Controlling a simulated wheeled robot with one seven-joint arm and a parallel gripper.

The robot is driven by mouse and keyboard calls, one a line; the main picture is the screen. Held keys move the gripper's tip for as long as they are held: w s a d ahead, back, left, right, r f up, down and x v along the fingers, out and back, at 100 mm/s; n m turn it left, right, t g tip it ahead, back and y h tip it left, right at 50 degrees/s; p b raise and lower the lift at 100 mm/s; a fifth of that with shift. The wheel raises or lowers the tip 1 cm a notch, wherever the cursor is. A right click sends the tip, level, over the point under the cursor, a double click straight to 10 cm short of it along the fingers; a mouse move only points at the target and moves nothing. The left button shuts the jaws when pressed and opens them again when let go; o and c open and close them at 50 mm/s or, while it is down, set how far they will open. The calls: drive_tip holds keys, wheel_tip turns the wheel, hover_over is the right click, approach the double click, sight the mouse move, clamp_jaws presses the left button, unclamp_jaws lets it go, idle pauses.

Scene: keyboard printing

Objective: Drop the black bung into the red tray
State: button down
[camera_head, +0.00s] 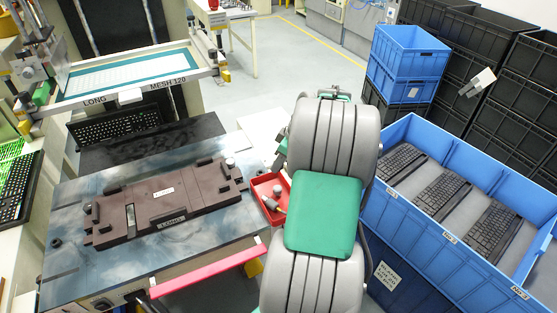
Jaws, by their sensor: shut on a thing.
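The red tray (259,186) sits at the right end of the blue-grey work table, just left of my arm. My arm covers its right side. A small grey knob-like piece (277,189) and a darker piece with a pale stem (270,203) show in or over the tray; I cannot tell exactly what they are. My grey arm with a green panel fills the middle of the view and hides my gripper. I cannot make out the black bung for certain.
A brown fixture (165,205) lies on the work table (75,275). A screen-printing frame (130,75) stands behind it. A blue crate (455,240) with several keyboards is on the right, near my arm. Blue and black crates are stacked behind. Open floor shows at top centre.

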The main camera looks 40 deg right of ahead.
wheel_tip(320, 180, down, 6)
drive_tip(key=b, duration=0.3)
drive_tip(key=shift+a+r, duration=0.1)
drive_tip(key=c, duration=1)
unclamp_jaws()
drive_tip(key=shift+c, duration=0.2)
drive_tip(key=b+v, duration=0.1)
drive_tip(key=v, duration=0.7)
drive_tip(key=shift+w, duration=0.1)
